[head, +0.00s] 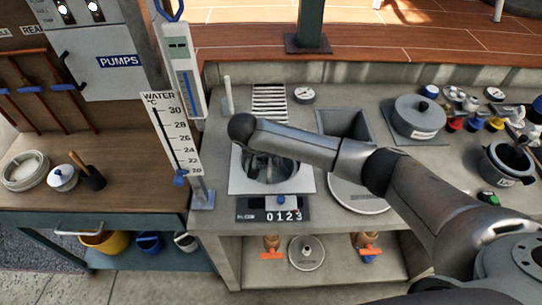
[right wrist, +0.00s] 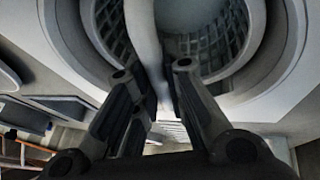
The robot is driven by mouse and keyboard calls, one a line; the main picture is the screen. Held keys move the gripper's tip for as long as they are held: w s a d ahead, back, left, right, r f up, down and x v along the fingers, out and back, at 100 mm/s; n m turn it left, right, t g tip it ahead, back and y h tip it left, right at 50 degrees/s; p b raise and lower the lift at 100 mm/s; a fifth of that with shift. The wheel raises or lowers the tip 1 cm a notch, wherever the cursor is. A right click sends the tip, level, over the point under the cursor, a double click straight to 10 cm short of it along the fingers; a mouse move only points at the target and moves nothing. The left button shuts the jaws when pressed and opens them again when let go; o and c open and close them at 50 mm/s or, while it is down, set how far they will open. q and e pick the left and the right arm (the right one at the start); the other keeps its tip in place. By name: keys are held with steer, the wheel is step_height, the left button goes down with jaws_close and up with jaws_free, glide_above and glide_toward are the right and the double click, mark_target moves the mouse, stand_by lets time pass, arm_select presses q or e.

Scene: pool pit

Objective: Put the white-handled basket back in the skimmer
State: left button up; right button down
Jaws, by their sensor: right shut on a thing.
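The skimmer is a square pale plate (head: 238,184) with a round opening in the grey counter, partly hidden under my right arm. My right gripper (head: 268,168) points down at this opening. In the right wrist view, its two fingers (right wrist: 155,82) are shut on the white handle (right wrist: 143,35) of the basket. The grey mesh wall of the basket (right wrist: 106,28) shows on both sides of the handle, inside a pale round rim (right wrist: 72,30). I cannot tell how deep the basket sits. My left gripper is not in view.
A numbered display (head: 272,208) sits at the counter's front edge below the skimmer. A water temperature scale (head: 172,135) stands to the left. A square dark opening (head: 343,123), a round lid (head: 358,197) and a grey lidded pot (head: 418,117) are to the right.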

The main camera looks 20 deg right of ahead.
steer(key=shift+f, duration=0.15)
steer(key=shift+f+b, duration=1.1)
steer(key=shift+f, duration=1.55)
steer(key=c, duration=1.3)
jaws_free()
steer(key=shift+o, duration=0.2)
steer(key=shift+r, duration=0.1)
steer(key=shift+r+p, duration=2.45)
steer(key=shift+p, duration=0.35)
